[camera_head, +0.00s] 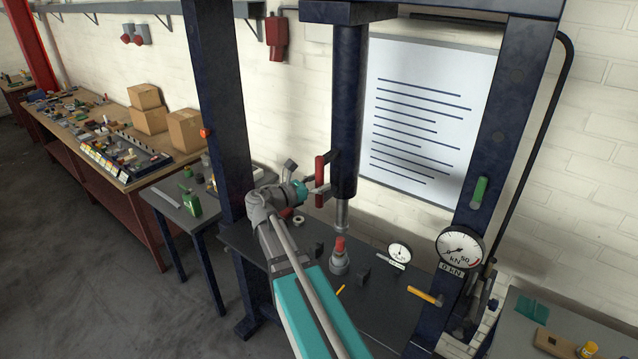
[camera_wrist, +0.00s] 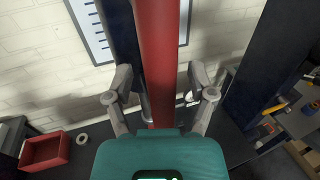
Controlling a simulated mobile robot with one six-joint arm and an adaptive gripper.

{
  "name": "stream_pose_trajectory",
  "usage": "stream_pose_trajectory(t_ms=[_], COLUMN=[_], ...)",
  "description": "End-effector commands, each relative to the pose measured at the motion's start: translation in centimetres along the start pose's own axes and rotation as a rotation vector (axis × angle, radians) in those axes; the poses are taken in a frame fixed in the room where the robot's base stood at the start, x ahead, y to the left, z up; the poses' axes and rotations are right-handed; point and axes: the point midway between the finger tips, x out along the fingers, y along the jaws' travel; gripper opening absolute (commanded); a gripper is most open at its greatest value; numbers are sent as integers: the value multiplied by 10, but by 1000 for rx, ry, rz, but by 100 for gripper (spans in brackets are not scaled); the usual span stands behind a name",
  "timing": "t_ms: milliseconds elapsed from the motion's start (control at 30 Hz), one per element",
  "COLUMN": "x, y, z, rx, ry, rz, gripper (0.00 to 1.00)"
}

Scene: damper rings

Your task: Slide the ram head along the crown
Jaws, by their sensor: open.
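The ram head is a dark blue cylinder (camera_head: 346,110) hanging from the crown (camera_head: 440,6) of the press. A bright rod shows at its lower end. A vertical red handle (camera_head: 320,181) is fixed to its left side on short brackets. My gripper (camera_head: 314,191) is at this handle, left of the cylinder. In the wrist view the red handle (camera_wrist: 160,60) runs upright between the two fingers of my gripper (camera_wrist: 160,96). The fingers are open, with a gap on each side of the handle. The cylinder shows behind it.
The press bed (camera_head: 310,262) lies below, with a red-topped grey part (camera_head: 340,258), a dial gauge (camera_head: 399,253) and a yellow-handled tool (camera_head: 425,296). Press columns stand left (camera_head: 215,90) and right (camera_head: 505,130). A red bin (camera_wrist: 45,151) shows in the wrist view.

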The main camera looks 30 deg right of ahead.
Motion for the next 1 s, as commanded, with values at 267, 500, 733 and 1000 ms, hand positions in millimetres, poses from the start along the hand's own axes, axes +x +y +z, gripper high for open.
stream_pose_trajectory(t_ms=[267, 500, 733, 1000], x=[-7, -14, -19, -19], y=[0, 0, 0, 0], z=[0, 0, 0, 0], rx=[0, 0, 0, 0], ry=[0, 0, 0, 0], rz=[0, 1, 0, 0], gripper=[71, 71, 71, 71])
